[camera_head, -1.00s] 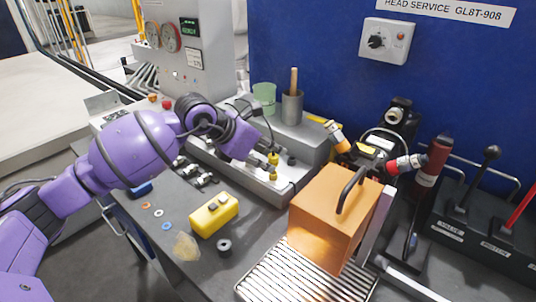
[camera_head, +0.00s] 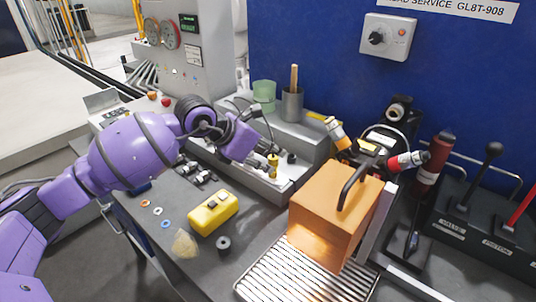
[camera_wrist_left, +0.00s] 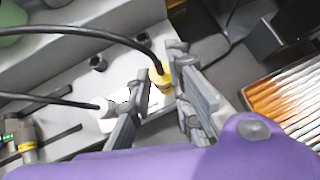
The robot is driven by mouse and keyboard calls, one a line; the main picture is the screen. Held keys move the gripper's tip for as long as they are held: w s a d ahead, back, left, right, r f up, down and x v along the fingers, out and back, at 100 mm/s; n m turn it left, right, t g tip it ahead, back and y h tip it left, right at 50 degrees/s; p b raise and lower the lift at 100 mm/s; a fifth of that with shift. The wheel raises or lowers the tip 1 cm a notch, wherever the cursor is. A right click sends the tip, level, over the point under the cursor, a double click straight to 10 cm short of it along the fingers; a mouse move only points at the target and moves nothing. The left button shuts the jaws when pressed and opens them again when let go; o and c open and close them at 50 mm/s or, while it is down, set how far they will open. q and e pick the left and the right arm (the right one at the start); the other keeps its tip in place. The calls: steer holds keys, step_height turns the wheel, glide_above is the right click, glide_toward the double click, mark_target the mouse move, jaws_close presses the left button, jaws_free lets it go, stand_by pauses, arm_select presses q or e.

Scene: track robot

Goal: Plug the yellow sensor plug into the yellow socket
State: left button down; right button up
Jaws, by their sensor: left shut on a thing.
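My left gripper (camera_wrist_left: 162,95) is shut on the yellow sensor plug (camera_wrist_left: 159,80), whose black cable arches away to the left in the left wrist view. In the head view the yellow plug (camera_head: 273,159) is upright at the grey fixture's front ledge, and the purple wrist partly hides the fingers. A lower yellow part (camera_head: 272,173) shows directly under the plug and looks like the yellow socket. Whether the two touch, or how deep the plug sits, I cannot tell. My right gripper is not in view.
Beside the plug are a black socket (camera_wrist_left: 97,63) and a pale connector (camera_wrist_left: 105,108) with a cable. A yellow box (camera_head: 213,213), an orange block (camera_head: 331,213) and a slatted tray (camera_head: 262,285) stand in front. A green cup (camera_head: 264,92) and a grey cup (camera_head: 291,106) stand behind.

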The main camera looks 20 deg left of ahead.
arm_select(q)
steer(key=shift+f+b, duration=0.3)
steer(key=shift+f, duration=0.45)
steer(key=c, duration=1.5)
jaws_free()
steer(key=shift+r, duration=0.1)
steer(key=v, duration=1.2)
